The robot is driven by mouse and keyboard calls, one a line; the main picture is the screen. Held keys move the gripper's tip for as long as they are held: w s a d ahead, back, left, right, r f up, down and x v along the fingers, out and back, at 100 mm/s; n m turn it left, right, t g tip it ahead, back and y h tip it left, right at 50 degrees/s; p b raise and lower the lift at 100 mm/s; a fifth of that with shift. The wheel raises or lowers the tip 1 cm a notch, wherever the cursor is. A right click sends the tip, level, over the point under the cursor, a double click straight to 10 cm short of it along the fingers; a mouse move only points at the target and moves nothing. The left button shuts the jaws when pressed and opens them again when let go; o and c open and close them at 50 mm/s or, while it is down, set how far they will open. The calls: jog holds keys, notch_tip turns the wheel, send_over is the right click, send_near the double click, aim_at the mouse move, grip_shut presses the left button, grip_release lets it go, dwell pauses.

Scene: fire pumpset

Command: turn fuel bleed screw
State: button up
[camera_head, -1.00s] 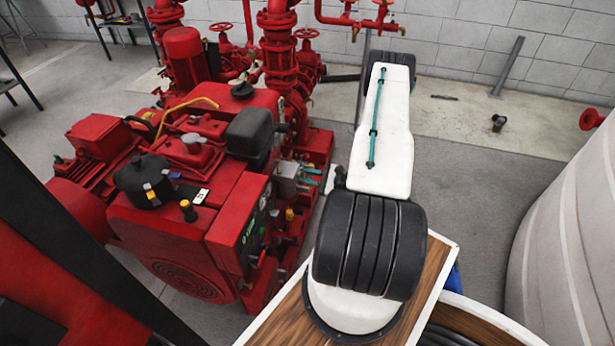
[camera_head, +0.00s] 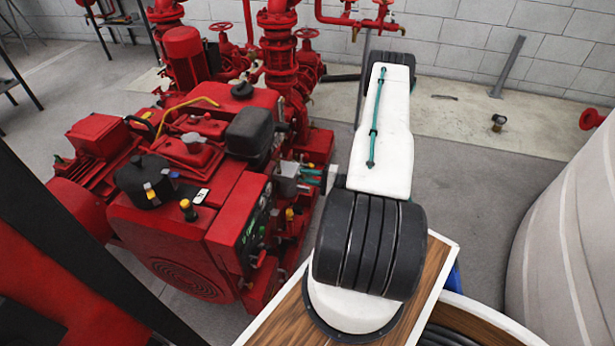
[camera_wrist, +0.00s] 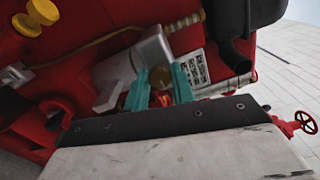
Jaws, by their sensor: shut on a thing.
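The red pump engine (camera_head: 180,215) stands left of my arm in the head view. My gripper (camera_wrist: 159,88) has two teal fingers shut on a small brass-coloured part, which I take to be the fuel bleed screw (camera_wrist: 160,98). The screw sits beside a grey metal block (camera_wrist: 113,75) on the engine; the fingers hide much of it. In the head view my gripper (camera_head: 312,174) is small, at the engine's right side next to the grey block (camera_head: 287,181). The screw cannot be made out there.
A black housing (camera_head: 250,135) is above the gripper area. Red pipes (camera_head: 280,60) rise behind. Open floor (camera_head: 470,180) lies right of my arm.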

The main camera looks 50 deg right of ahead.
jog(key=shift+n, duration=1.1)
jog(key=o, duration=0.7)
jog(key=shift+s+d, duration=0.1)
jog(key=v, duration=0.7)
jog(key=shift+s, duration=0.3)
jog(key=shift+d, duration=0.1)
